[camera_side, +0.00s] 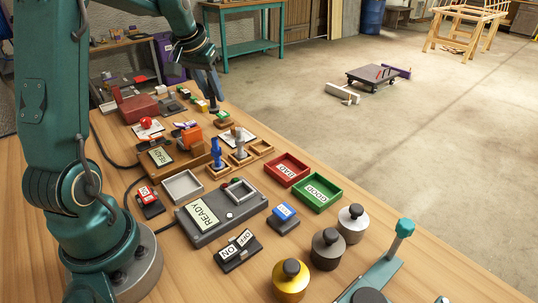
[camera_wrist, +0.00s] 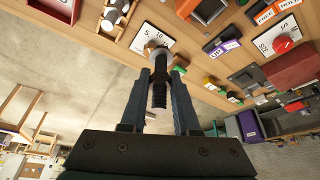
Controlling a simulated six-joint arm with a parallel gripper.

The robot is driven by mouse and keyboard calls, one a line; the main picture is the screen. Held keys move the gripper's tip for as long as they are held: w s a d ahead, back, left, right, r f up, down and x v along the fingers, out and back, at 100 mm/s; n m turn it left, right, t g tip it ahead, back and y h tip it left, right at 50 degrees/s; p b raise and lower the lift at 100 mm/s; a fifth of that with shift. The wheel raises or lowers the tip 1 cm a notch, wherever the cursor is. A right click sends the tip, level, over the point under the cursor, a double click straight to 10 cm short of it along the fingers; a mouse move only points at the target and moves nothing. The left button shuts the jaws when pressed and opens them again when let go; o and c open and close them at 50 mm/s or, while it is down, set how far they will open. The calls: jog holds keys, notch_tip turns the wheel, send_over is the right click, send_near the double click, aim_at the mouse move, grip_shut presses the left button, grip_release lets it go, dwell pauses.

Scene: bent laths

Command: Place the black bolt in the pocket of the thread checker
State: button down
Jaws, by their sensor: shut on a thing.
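My gripper (camera_wrist: 160,72) is shut on a black bolt (camera_wrist: 158,88), whose threaded shank runs between the two fingers, with a grey round head at its far end in the wrist view. A grey box (camera_side: 204,236) with a READY display, a small round light spot and red and green lamps stands mid-bench. An orange device (camera_side: 190,136) behind it also has a READY display.
Red (camera_side: 287,169) and green (camera_side: 317,193) labelled trays lie at the bench's right edge. An empty grey tray (camera_side: 182,186) and a wooden rack (camera_side: 240,158) with a blue piece stand mid-bench. Knobbed weights (camera_side: 327,249) and an ON/OFF switch (camera_side: 237,250) are in front.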

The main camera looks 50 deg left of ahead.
jog(key=shift+s+d+f, duration=0.1)
jog(key=shift+s+f, duration=0.05)
jog(key=shift+s, duration=0.2)
jog(key=s+d+r, duration=0.2)
jog(key=s+d, duration=0.7)
jog(key=s, duration=0.2)
jog(key=w+d+f, duration=0.1)
jog(key=d+f, duration=0.1)
jog(key=d, duration=0.1)
jog(key=w+d+f, duration=0.2)
jog(key=d, duration=0.1)
jog(key=w+d+f, duration=0.2)
jog(key=d, duration=0.2)
jog(key=shift+w+f, duration=0.2)
jog(key=shift+w, duration=0.05)
jog(key=shift+f, duration=2)
jog(key=shift+f, duration=0.1)
jog(key=c, duration=0.7)
grip_release()
jog(key=shift+o, duration=0.2)
